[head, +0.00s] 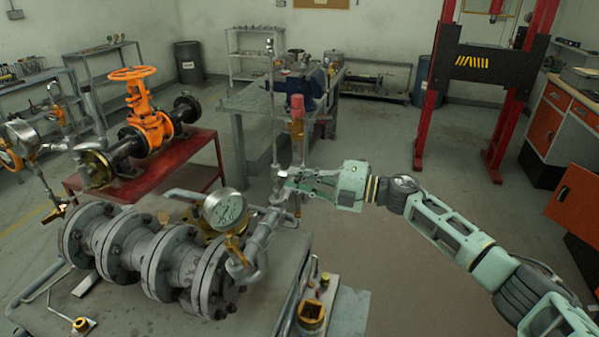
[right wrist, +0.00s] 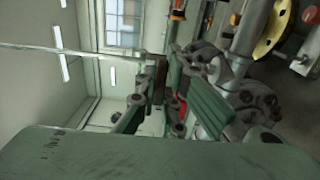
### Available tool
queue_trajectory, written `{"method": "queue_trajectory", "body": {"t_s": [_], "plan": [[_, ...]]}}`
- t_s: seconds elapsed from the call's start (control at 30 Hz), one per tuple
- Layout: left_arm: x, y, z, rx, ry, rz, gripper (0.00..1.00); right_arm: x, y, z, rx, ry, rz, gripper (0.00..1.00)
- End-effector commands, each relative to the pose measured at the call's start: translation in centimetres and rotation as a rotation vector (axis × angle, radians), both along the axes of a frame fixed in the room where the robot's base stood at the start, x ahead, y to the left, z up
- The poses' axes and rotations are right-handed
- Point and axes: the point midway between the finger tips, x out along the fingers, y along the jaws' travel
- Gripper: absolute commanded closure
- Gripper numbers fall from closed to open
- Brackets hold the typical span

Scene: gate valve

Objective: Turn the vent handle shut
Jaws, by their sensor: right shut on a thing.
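My right gripper (head: 284,180) reaches in from the right, its fingers at the upright pipework beside the round pressure gauge (head: 226,209). In the right wrist view its fingers (right wrist: 178,92) are shut around the vent handle, a small red part (right wrist: 182,106) of which shows between them. The fingers hide most of the handle, so its exact angle cannot be told. Grey pipe fittings (right wrist: 258,100) lie close beside the fingers. My left gripper is not in view.
The flanged grey pipe (head: 140,250) lies on the bench in front. An orange gate valve (head: 146,118) stands on a red stand at the left. A thin upright rod (head: 272,100) rises close to my gripper. Open floor (head: 390,160) lies to the right.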

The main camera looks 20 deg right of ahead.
Motion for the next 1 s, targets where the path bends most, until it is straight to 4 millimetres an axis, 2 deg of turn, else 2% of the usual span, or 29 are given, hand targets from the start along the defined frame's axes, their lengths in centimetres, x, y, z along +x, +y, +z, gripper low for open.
{"method": "queue_trajectory", "body": {"t_s": [0.57,0.6,0.8,1.0], "plan": [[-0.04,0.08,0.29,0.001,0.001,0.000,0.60,0.06,-0.10,-0.01,0.021,0.031,-0.003,1.00],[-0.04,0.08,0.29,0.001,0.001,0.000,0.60,0.06,-0.10,-0.02,0.021,0.031,-0.003,0.91],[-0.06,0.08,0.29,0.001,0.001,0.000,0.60,0.04,-0.06,-0.01,0.020,0.030,-0.002,0.74],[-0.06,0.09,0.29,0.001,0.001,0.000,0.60,0.02,-0.03,-0.01,0.020,0.029,-0.001,0.73]]}}
